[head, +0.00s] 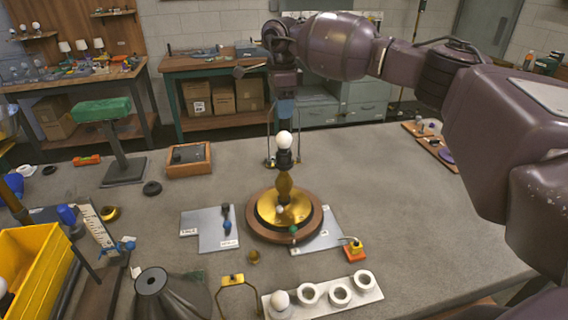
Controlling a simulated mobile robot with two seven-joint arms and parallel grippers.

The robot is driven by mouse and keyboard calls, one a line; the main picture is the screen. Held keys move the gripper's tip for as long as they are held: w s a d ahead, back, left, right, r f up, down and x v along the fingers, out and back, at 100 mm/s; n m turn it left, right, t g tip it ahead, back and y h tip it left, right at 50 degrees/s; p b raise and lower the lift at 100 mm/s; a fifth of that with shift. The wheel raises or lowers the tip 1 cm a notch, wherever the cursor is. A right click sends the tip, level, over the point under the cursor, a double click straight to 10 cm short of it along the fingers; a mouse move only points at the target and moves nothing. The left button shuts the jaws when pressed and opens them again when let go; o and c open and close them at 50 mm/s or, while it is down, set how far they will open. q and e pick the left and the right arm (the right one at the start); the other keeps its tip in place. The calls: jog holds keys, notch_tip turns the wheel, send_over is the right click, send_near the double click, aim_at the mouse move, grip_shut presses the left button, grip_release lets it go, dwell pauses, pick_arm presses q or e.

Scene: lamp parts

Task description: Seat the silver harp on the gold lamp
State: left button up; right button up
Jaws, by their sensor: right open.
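The gold lamp (284,190) stands upright on a round wooden base (256,232) near the middle of the grey table. A white bulb (284,139) sits in its dark socket. My right gripper (285,108) is open and points down directly above the bulb. Thin wire-like legs of what looks like the silver harp (269,135) run down either side of the bulb, with small feet beside the socket. Whether these feet are seated or just hang there is too small to tell. My left gripper is not in view.
A gold wire frame (238,282) and a white holder with round cups (340,295) lie at the front edge. A dark cone shade (172,298) and a yellow bin (35,268) stand at front left. A wooden box (188,160) sits behind left. The table right of the lamp is mostly clear.

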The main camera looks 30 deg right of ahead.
notch_tip(320, 180, up, 11)
jog(key=shift+f+b, duration=0.15)
jog(key=shift+b, duration=0.3)
